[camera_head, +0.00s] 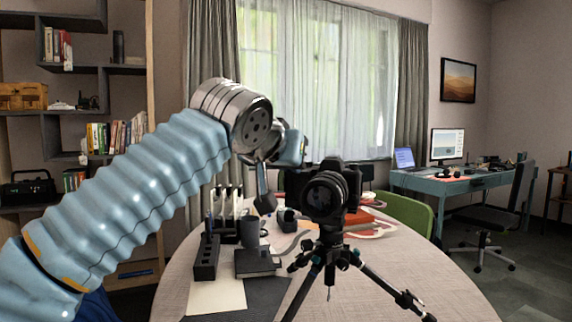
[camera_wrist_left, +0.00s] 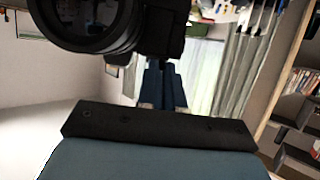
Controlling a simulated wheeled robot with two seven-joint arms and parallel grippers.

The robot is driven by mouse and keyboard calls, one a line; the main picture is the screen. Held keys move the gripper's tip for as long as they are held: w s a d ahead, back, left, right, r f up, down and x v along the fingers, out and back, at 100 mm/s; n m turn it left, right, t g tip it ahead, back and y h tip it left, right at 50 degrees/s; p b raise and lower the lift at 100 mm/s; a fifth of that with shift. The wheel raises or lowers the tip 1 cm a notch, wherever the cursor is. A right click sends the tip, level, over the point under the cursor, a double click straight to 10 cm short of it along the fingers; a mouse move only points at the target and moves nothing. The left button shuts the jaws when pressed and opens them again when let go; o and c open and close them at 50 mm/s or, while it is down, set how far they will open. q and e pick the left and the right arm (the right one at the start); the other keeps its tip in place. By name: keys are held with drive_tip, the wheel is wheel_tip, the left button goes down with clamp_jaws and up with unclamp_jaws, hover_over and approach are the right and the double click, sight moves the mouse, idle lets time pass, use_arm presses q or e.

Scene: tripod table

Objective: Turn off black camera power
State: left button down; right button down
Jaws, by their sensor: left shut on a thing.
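The black camera (camera_head: 325,190) stands on a black tripod (camera_head: 332,255), its lens facing me. My left gripper (camera_head: 282,168) is beside the camera's upper left side. In the left wrist view my gripper (camera_wrist_left: 162,82) has its dark blue fingers close together at the edge of the camera body (camera_wrist_left: 160,40), shut on part of it. The lens fills the upper left there. The exact contact point and the power switch are hidden or too small to make out. My right gripper is not in view.
The round table (camera_head: 190,270) holds a black power strip (camera_head: 206,258), a dark mug (camera_head: 249,231) on a book and a white rack at the left. Tripod legs spread across the front. A green chair (camera_head: 405,215) stands behind at the right.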

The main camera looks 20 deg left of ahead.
use_arm(q)
drive_tip(key=shift+y, duration=0.3)
drive_tip(key=c, duration=1.3)
unclamp_jaws()
drive_tip(key=v, duration=1.3)
drive_tip(key=shift+s+d+r, duration=0.1)
drive_tip(key=shift+s+r, duration=0.1)
drive_tip(key=shift+s, duration=0.15)
